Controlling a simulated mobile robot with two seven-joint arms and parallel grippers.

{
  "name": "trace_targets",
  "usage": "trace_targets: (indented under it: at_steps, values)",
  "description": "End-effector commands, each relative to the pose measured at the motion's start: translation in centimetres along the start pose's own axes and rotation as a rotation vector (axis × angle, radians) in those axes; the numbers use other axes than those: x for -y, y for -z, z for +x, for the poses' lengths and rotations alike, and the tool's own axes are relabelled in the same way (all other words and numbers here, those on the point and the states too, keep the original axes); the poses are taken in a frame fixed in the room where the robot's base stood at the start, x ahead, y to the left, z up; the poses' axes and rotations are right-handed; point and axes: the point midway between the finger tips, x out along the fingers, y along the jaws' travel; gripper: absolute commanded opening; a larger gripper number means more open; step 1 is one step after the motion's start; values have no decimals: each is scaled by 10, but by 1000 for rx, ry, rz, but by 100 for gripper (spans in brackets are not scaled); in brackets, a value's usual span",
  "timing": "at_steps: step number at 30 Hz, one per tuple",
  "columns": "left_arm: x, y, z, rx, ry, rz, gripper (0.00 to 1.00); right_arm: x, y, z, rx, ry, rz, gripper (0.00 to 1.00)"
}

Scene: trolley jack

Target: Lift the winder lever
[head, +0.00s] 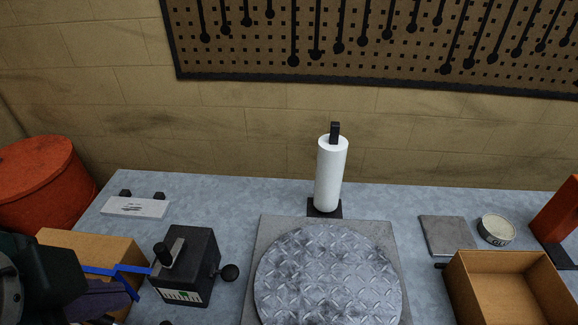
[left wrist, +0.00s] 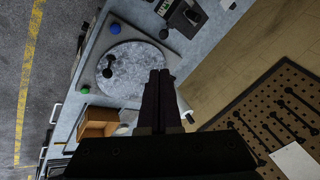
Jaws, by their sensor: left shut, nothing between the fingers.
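The winder is a black box (head: 188,262) with a pale label, at the left of the grey table. A short black lever (head: 163,254) stands up at its left side and a round black knob (head: 229,272) sticks out to the right. The box also shows at the top of the left wrist view (left wrist: 181,15). My left gripper (head: 128,284) is at the lower left, just left of the box, with a bent blue strip along it. Its dark fingers in the wrist view (left wrist: 160,78) are shut and empty. Contact with the lever cannot be told. My right gripper is not visible.
A round tread-plate disc (head: 328,275) lies on a square base at centre. A white roll (head: 331,175) stands behind it. A cardboard box (head: 92,246) is at left, an open box (head: 508,285) at right. A red drum (head: 38,183) stands far left. Free table lies behind the winder.

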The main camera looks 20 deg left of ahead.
Motion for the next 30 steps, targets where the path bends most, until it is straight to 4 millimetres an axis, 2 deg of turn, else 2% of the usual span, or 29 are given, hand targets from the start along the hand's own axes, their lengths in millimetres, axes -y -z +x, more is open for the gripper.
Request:
trace_targets:
  at_steps: [1, 6, 20, 30]
  values:
    - [-7, -8, 32, -4, 27, 62, 0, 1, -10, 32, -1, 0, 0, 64]
    - [-9, -18, 91, -13, 129, 304, 0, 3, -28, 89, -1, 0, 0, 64]
    - [-17, -37, 237, 35, 417, 994, 0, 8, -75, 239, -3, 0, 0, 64]
    - [-34, -46, 337, 144, 629, 1520, 0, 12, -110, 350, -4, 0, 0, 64]
